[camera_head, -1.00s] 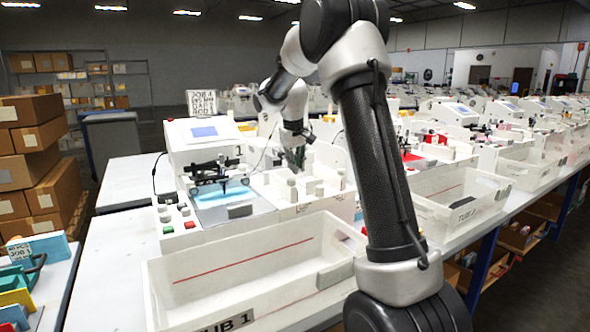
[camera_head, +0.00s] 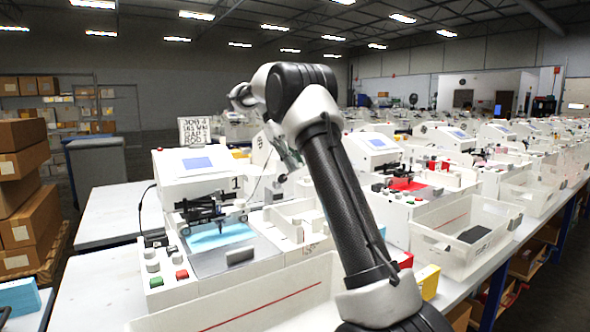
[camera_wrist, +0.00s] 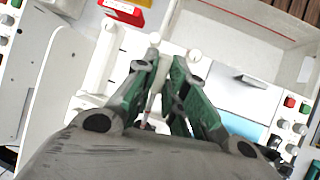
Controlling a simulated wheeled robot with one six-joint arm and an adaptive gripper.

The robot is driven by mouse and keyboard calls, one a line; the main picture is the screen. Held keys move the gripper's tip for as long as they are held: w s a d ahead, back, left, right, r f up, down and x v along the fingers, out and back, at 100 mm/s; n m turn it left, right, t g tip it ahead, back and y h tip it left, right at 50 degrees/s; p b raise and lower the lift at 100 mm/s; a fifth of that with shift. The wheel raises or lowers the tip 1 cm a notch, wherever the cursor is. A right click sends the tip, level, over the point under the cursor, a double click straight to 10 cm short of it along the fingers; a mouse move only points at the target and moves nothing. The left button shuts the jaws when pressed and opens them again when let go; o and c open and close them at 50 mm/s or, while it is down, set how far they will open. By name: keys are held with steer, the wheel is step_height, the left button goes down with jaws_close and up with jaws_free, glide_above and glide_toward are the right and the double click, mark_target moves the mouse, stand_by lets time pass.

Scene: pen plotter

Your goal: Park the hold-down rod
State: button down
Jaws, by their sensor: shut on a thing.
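My gripper (camera_wrist: 166,62) has green-lined fingers closed on a slim pale rod (camera_wrist: 154,92), taken to be the hold-down rod. Most of the rod is hidden by the fingers, and its far end is unclear. In the head view my gripper (camera_head: 287,160) hangs to the right of plotter 1 (camera_head: 190,168), partly hidden by my arm. The plotter's black pen carriage (camera_head: 202,208) stands over a light blue sheet (camera_head: 218,236). In the wrist view the blue sheet (camera_wrist: 245,98) is right of the fingers. Two white round knobs (camera_wrist: 194,55) show near the fingertips.
A white tub with a red line (camera_head: 262,312) stands in front of plotter 1. Red and green buttons (camera_head: 181,275) are at the plotter's front left. A white divided tray (camera_head: 292,215) is beside the bed. More plotters (camera_head: 372,148) line the bench to the right.

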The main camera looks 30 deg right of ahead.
steer(key=shift+w+r, duration=0.2)
steer(key=shift+w, duration=0.05)
steer(key=shift+g, duration=0.3)
